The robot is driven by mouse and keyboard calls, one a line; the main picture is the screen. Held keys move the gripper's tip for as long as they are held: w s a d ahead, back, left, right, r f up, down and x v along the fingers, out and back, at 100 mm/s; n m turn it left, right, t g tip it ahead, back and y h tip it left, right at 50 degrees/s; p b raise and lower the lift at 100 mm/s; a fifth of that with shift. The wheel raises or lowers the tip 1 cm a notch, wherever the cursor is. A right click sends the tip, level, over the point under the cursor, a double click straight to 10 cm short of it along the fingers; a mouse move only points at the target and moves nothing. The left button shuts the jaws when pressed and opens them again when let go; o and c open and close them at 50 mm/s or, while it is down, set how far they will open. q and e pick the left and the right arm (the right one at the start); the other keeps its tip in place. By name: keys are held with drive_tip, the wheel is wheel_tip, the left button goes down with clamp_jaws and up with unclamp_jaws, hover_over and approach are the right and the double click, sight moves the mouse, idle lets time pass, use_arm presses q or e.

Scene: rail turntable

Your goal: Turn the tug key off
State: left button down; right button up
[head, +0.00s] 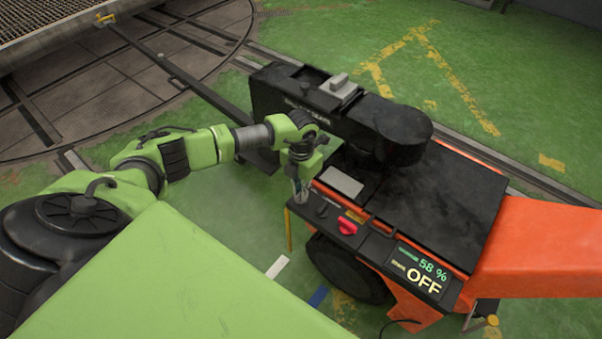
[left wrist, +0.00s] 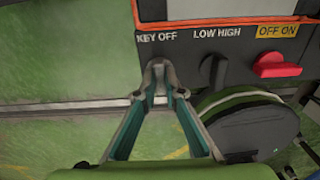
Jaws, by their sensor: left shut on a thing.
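The orange and black tug (head: 440,195) stands right of centre in the head view. My left gripper (head: 299,192) is at the left end of its control panel (head: 375,250). In the left wrist view the fingertips (left wrist: 158,72) are closed together just below the "KEY OFF" label (left wrist: 157,38). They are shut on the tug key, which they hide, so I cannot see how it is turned. The tug's display (head: 420,275) reads "58 %" and "OFF". My right gripper is out of view.
A black LOW/HIGH knob (left wrist: 213,68) and a red OFF/ON knob (left wrist: 277,66) sit right of the key on the same panel. A black wheel (head: 345,272) is below the panel. The green floor (head: 500,80) is open behind the tug.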

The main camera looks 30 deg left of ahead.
use_arm(q)
drive_tip(key=shift+r, duration=0.1)
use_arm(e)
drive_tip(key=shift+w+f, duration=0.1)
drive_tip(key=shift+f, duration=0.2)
use_arm(q)
drive_tip(key=shift+w, duration=0.1)
drive_tip(key=c, duration=2.1)
unclamp_jaws()
drive_tip(key=shift+c, duration=0.2)
wheel_tip(320, 180, up, 12)
